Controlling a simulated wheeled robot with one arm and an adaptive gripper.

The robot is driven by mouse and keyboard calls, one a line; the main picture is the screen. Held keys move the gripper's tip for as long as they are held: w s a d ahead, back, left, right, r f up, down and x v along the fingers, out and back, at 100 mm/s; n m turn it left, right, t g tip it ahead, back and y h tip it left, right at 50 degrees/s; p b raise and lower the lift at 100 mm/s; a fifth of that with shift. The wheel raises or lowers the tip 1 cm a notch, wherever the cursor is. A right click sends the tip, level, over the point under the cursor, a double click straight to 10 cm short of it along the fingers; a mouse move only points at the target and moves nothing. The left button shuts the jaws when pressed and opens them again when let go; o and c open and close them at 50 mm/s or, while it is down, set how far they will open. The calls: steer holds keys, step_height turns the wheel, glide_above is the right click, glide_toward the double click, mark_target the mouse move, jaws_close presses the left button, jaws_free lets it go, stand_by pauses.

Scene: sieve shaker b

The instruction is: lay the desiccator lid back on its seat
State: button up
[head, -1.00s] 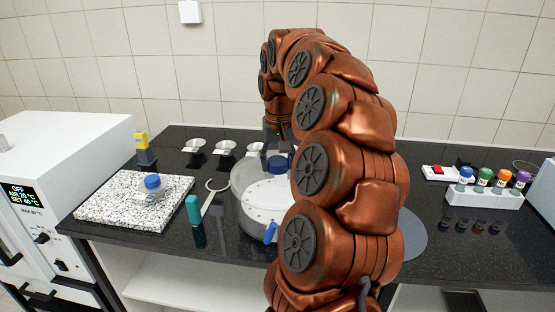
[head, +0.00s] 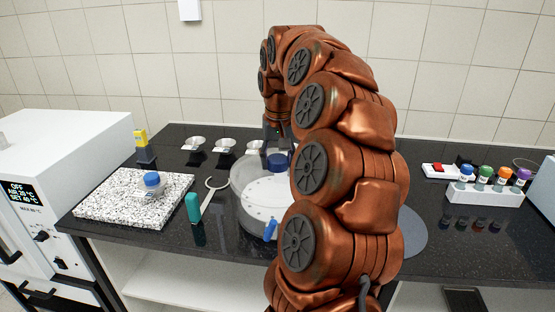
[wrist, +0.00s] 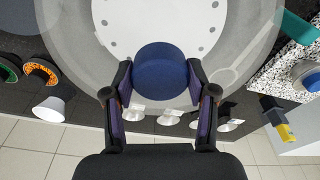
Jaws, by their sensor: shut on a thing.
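The clear desiccator (head: 240,200) stands on the dark bench in the head view, with a white perforated plate (head: 268,203) inside; the plate also shows in the wrist view (wrist: 120,14). The lid's blue knob (head: 277,163) is over the desiccator and shows large in the wrist view (wrist: 160,72). My gripper (wrist: 160,80) is shut on this knob, one finger on each side. The clear lid (wrist: 70,50) is hard to tell from the bowl, so I cannot tell if its rim touches the seat. In the head view my arm hides the desiccator's right side and most of the gripper.
Metal dishes (head: 194,144) stand behind. A white rack (head: 484,196) of colour-capped bottles and a flat grey disc (head: 413,235) lie right.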

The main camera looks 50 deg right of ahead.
steer(key=shift+f+b, duration=0.5)
steer(key=shift+b, duration=0.15)
stand_by(0.8)
stand_by(0.4)
steer(key=o, duration=1.6)
steer(key=shift+o, duration=0.2)
steer(key=shift+r, duration=0.1)
steer(key=shift+r+p, duration=1.45)
steer(key=shift+r, duration=1.95)
